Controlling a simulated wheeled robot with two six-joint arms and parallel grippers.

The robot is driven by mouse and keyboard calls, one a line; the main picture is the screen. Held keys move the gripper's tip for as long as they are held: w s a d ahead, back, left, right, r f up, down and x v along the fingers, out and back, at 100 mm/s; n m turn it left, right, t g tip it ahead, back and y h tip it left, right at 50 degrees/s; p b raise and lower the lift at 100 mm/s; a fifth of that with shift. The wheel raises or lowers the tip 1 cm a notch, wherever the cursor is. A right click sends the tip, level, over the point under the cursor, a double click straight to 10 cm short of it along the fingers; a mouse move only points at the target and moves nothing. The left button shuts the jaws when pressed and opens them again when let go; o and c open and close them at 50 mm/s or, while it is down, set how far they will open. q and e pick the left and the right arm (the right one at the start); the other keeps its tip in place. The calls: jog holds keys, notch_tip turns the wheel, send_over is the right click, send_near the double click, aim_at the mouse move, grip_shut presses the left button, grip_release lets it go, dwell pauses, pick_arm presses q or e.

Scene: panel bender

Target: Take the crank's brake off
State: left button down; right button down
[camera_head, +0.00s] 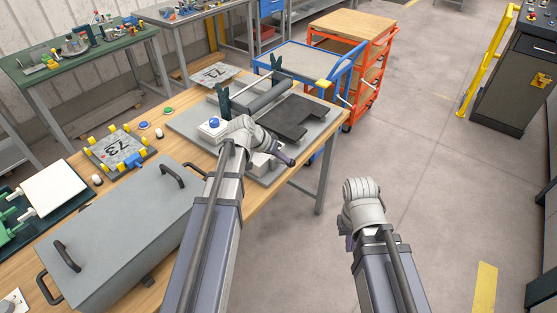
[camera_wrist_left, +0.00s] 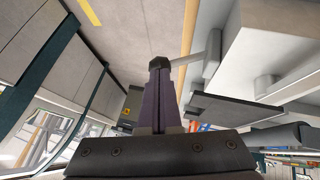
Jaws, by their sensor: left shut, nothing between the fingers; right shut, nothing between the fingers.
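The panel bender (camera_head: 262,95) stands on the wooden bench, with a grey roller, dark green end plates and a dark flat plate. A blue knob (camera_head: 214,123) sits on its near left part. My left gripper (camera_head: 290,162) is at the bender's near right side, shut and empty. In the left wrist view, a grey lever (camera_wrist_left: 188,59) with a black knob (camera_wrist_left: 158,63) lies at the tips of my left gripper (camera_wrist_left: 158,72); I cannot tell if they touch. Which part is the crank's brake is unclear. My right gripper (camera_head: 349,241) is low over the floor, mostly hidden by its wrist.
A grey lidded box (camera_head: 125,225) with dark handles fills the near bench. A blue cart (camera_head: 300,57) and an orange cart (camera_head: 352,35) stand beyond the bench.

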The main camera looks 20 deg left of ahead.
pick_arm(q)
jog(key=shift+d+f, duration=0.2)
dwell(0.4)
jog(key=shift+s+d+f+m+y+b, duration=0.3)
jog(key=shift+d+f+y+b, duration=0.15)
jog(key=shift+d+f+y, duration=0.4)
jog(key=f+y+b, duration=0.1)
jog(key=b, duration=0.1)
jog(key=d+f+m+t+y+b, duration=0.1)
jog(key=y, duration=0.1)
jog(key=f+t+y+b, duration=0.1)
jog(key=f+y+b, duration=0.1)
jog(key=shift+s+d+f+m+b, duration=0.1)
jog(key=shift+s+d+m+b, duration=0.15)
jog(key=shift+m+b, duration=0.15)
jog(key=shift+d+r+p, duration=0.1)
jog(key=shift+r+p, duration=0.75)
